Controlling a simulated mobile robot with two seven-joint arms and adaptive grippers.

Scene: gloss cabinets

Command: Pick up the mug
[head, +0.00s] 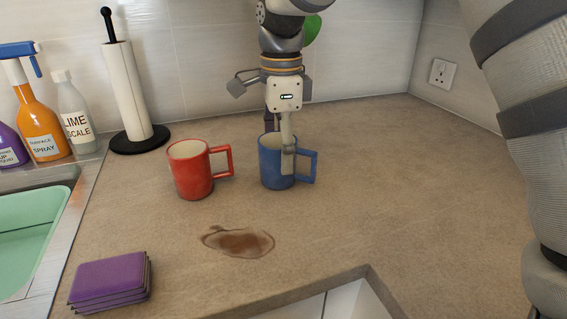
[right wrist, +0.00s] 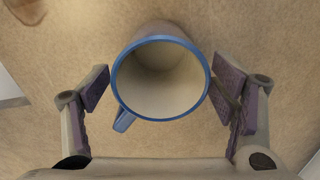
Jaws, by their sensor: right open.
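A blue mug (head: 273,172) stands upright on the brown countertop in the head view. A red mug (head: 190,172) stands upright to its left, apart from it. My right gripper (head: 279,160) comes down from above at the blue mug, and one finger shows in front of the mug's near side. In the right wrist view the blue mug (right wrist: 160,112) lies between the two spread fingers of my right gripper (right wrist: 165,100), its empty cream inside facing the camera and its handle at lower left. The right finger is very close to the rim; contact cannot be told. My left gripper is not seen.
A brown spill (head: 238,242) lies in front of the mugs. The counter right of the blue mug is clear.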

